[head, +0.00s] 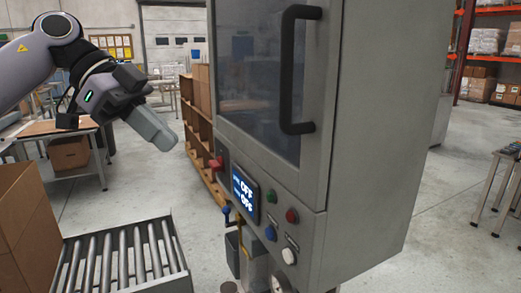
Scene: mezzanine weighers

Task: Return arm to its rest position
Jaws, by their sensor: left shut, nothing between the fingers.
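My left arm comes in from the upper left, and its gripper (158,134) hangs in the air at left of centre. The gripper is shut and holds nothing. It points down and to the right, left of the grey machine cabinet (375,130), and looks apart from it. My right gripper is not in the picture.
A roller conveyor (178,262) and cardboard box (28,225) stand at lower left. Open floor (435,240) lies right of the cabinet.

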